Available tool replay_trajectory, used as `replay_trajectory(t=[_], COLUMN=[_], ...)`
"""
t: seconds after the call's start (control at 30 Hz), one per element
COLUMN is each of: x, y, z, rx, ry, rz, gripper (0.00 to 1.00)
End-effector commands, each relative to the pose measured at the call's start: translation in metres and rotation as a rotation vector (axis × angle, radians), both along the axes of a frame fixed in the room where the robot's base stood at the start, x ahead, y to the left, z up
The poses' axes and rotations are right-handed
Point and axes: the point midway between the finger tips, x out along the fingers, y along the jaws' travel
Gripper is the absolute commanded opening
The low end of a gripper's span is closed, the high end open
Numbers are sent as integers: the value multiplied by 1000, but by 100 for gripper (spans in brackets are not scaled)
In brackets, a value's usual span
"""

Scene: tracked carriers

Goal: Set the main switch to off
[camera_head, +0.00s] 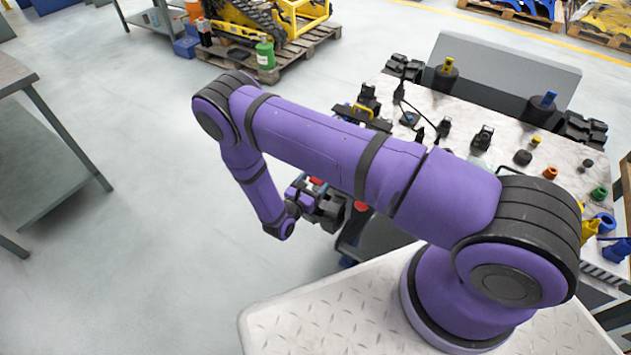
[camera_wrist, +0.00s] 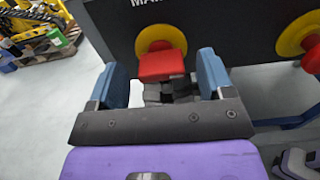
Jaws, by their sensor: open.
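The main switch (camera_wrist: 162,64) is a red handle on a round yellow plate (camera_wrist: 153,36), set on a dark panel (camera_wrist: 220,30) in the wrist view. White lettering above it is cut off after "MA". My gripper (camera_wrist: 161,76) is open, with a blue-grey finger on each side of the red handle. Gaps show on both sides, so the fingers do not appear to touch it. Whether the handle lies fully between the fingertips in depth I cannot tell. In the head view my gripper (camera_head: 325,204) is small, partly hidden by my arm, beside the carrier.
A second red knob (camera_wrist: 312,60) on a yellow plate sits on the panel at the right edge of the wrist view. The carrier's pale top (camera_head: 480,130) holds several black, yellow, blue and orange parts. Open floor (camera_head: 120,210) lies left; a grey table (camera_head: 50,180) stands beyond.

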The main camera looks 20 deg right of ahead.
Motion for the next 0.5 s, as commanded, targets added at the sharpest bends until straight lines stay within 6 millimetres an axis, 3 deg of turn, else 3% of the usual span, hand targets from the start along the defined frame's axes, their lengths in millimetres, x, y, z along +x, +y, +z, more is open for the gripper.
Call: replay_trajectory(t=[0.17,0.47,0.5], x=[7,9,9], y=[-10,-12,-12], z=[0,0,0], rx=[1,1,1], ry=[1,1,1], rz=[-1,0,0], gripper=[74,74,70])
